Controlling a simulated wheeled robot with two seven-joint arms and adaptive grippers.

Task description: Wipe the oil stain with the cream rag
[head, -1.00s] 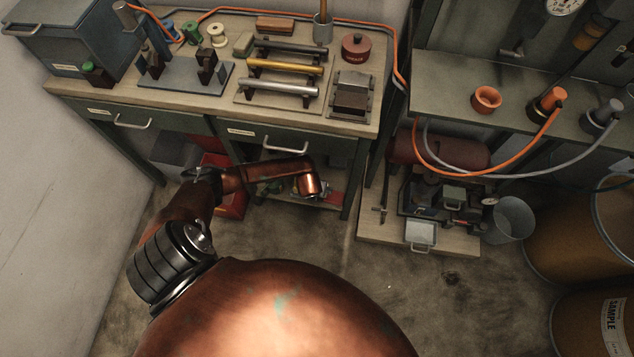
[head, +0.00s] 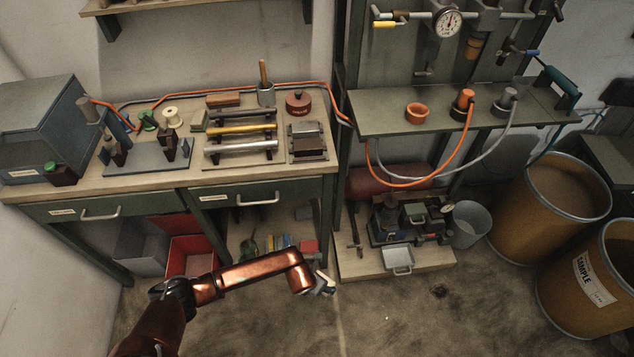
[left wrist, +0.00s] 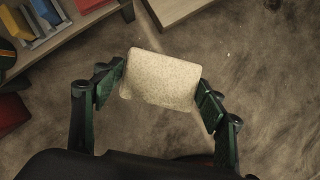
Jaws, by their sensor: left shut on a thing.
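My left gripper (head: 326,285) is low over the concrete floor in the head view, in front of the bench. In the left wrist view its two fingers (left wrist: 160,88) are shut on the sides of the cream rag (left wrist: 160,76), which looks like a flat, speckled pad. In the head view the rag is too small to make out clearly at the gripper. A small dark spot (head: 440,291) lies on the floor to the right of the gripper; I cannot tell if it is the oil stain. My right gripper is not in view.
A low wooden platform (head: 350,262) with a pump stands behind and right of the gripper. A grey bucket (head: 466,226) and brown drums (head: 552,205) are further right. The workbench (head: 60,190) and a red bin (head: 190,262) are left. The floor between is clear.

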